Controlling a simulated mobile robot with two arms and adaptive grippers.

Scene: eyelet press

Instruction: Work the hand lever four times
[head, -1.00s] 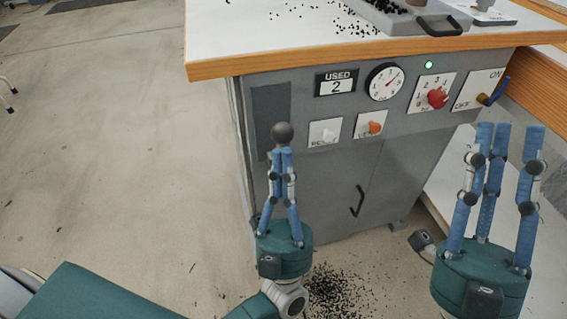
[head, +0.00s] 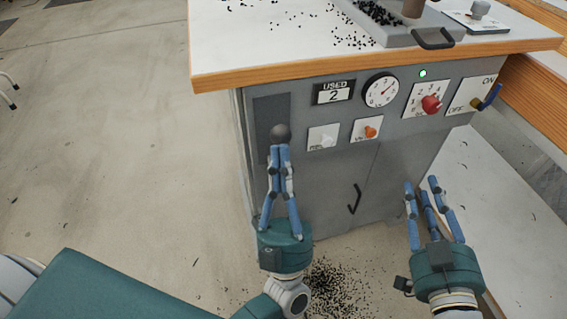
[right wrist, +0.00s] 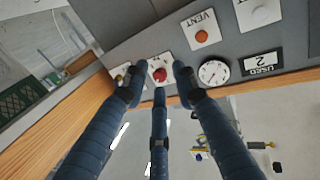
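The hand lever (head: 280,132) shows as a dark ball knob in front of a dark plate (head: 271,112) at the left of the grey cabinet's front. My left gripper (head: 279,150) has its fingertips together just below the ball, shut on the lever; the stem is hidden by the fingers. My right gripper (head: 424,186) is open and empty, in front of the right part of the cabinet. In the right wrist view its spread fingers (right wrist: 156,92) point toward the panel, with nothing between them. The counter marked USED (head: 334,93) reads 2.
The cabinet front carries a dial (head: 381,90), a red knob (head: 431,104), an orange button (head: 370,132), a blue-handled ON/OFF switch (head: 488,97) and a lit green lamp (head: 422,73). A tray (head: 400,28) sits on the worktop (head: 260,45). Black bits litter the floor.

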